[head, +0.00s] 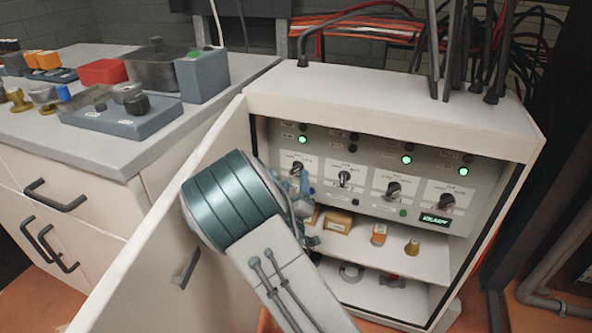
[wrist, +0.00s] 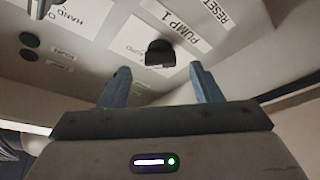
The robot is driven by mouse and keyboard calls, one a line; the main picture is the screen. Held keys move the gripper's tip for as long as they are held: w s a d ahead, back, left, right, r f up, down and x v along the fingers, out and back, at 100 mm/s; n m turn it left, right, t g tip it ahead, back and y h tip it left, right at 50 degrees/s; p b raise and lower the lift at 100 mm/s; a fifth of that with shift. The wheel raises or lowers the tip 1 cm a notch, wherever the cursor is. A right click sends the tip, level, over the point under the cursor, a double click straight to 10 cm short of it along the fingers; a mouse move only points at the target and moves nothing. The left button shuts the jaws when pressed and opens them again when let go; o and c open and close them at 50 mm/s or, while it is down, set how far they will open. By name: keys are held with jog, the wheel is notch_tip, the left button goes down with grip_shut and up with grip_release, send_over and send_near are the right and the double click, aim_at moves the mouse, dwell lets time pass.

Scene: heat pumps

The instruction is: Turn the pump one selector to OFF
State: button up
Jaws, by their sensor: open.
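The pump one selector (wrist: 160,54) is a black knob on a white plate in the wrist view, beside an upside-down PUMP 1 label (wrist: 176,42). In the head view it appears to be the leftmost black knob (head: 298,168) on the cabinet's control panel. Which mark it points at is too small to tell. My gripper (wrist: 160,82) is open and empty. Its two blue fingers lie to either side of the knob in the picture, apart from it. In the head view my gripper (head: 303,190) is in front of the panel's left end, partly hidden by my arm.
The open cabinet door (head: 170,235) stands left of my arm. More selectors (head: 393,189) sit to the right, below green lamps (head: 407,160). A lit display (head: 435,219) shows at lower right. Shelves (head: 375,290) below hold small parts. A cluttered counter (head: 95,145) is at left.

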aim_at(295, 172)
jog(key=shift+x, duration=1.8)
jog(key=c, duration=1)
